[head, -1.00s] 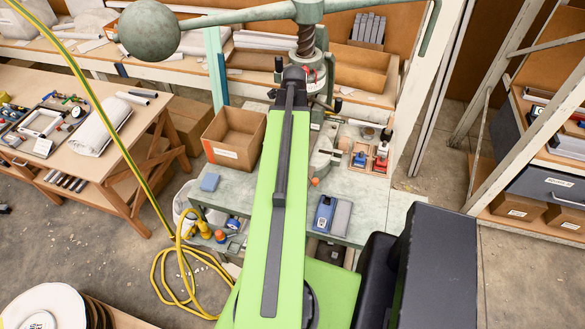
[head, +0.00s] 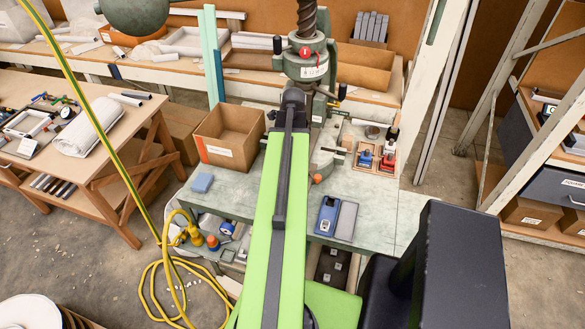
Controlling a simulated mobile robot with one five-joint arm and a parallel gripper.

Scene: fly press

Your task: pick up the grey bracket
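A pale grey angled piece (head: 327,160) lies on the green press bench (head: 378,207), just right of my arm. It may be the grey bracket, but I cannot tell for sure at this size. An orange round knob or ball (head: 317,179) is at its near end. My green arm reaches forward over the middle of the bench and covers part of it. Its far dark joint is in front of the press column (head: 304,66). My gripper is hidden from this view, so its fingers and anything in them do not show.
An open cardboard box (head: 228,140) and a blue block (head: 202,182) are left of my arm. A blue device beside a grey pad (head: 347,221) and a wooden tray of small tools (head: 364,167) are to the right. Yellow hose (head: 150,290) coils on the floor.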

